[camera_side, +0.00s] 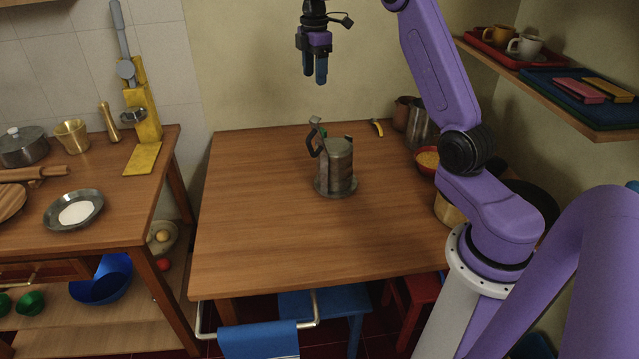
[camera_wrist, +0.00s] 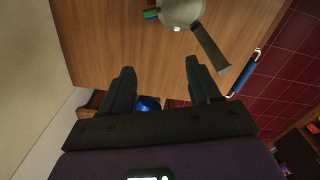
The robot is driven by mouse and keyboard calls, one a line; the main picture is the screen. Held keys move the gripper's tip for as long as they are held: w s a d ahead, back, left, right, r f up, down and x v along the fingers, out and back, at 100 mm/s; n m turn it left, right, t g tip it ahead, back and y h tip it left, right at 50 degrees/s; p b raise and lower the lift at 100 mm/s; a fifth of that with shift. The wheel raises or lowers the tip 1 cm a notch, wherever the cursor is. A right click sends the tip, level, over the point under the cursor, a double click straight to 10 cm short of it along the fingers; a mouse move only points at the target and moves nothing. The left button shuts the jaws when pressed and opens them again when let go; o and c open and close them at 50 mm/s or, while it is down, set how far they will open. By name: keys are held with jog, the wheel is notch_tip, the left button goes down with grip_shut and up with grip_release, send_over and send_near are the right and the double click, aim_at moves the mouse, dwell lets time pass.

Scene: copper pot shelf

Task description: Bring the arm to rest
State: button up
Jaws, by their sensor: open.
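My gripper (camera_side: 314,74) hangs high above the back part of the wooden table (camera_side: 250,240), fingers pointing down. In the wrist view my gripper (camera_wrist: 162,80) shows its two dark fingers spread apart with nothing between them. A grey metal pot or jug (camera_side: 340,165) with a dark handle stands upright on the table, on a round metal plate (camera_side: 322,189). My gripper is well above it and apart from it. In the wrist view the pot (camera_wrist: 182,12) shows at the top edge, partly cut off.
A wall shelf (camera_side: 560,80) at the right holds a red tray with mugs and a blue tray. A red bowl (camera_side: 427,162) and dark canisters stand at the table's right. A side counter (camera_side: 110,200) at the left holds pots and a yellow stand. The table's left half is clear.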

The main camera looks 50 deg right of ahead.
jog(key=s+a, duration=0.6)
jog(key=a, duration=0.6)
jog(key=s+a, duration=0.7)
jog(key=a, duration=0.4)
jog(key=s+a+f, duration=0.1)
jog(key=s+f, duration=0.1)
jog(key=s, duration=1.1)
jog(key=s+a+f, duration=0.2)
jog(key=s, duration=1)
jog(key=shift+s+a, duration=0.2)
jog(key=shift+s, duration=0.15)
